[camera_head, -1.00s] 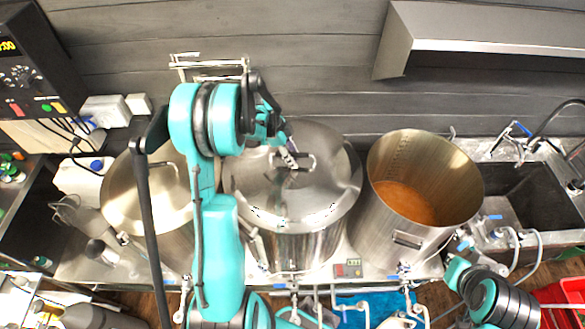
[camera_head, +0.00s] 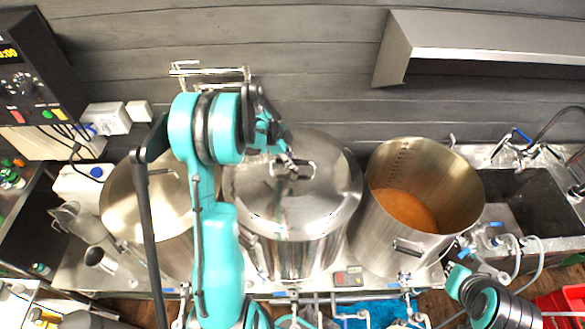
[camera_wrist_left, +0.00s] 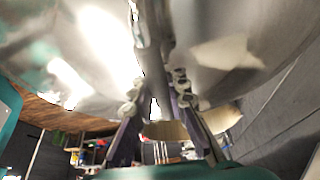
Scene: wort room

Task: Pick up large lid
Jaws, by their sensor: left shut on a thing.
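The large steel lid (camera_head: 305,208) is on the middle pot (camera_head: 300,262) in the head view, roughly level. I cannot tell whether there is a gap between lid and rim. My left gripper (camera_head: 288,162) reaches over from the left and is shut on the lid's handle (camera_head: 305,168). In the left wrist view, the fingers (camera_wrist_left: 155,95) close around the handle bar (camera_wrist_left: 148,50), with the shiny lid (camera_wrist_left: 230,50) filling the upper part. My right gripper (camera_head: 462,252) is low at the right, beside the open pot; its fingers are too small to read.
An open pot (camera_head: 458,225) with brown liquid stands close on the right. Another lidded pot (camera_head: 118,200) stands on the left, partly behind my left arm. A shelf hood (camera_head: 480,45) juts from the wall. A sink (camera_head: 535,205) is at the far right.

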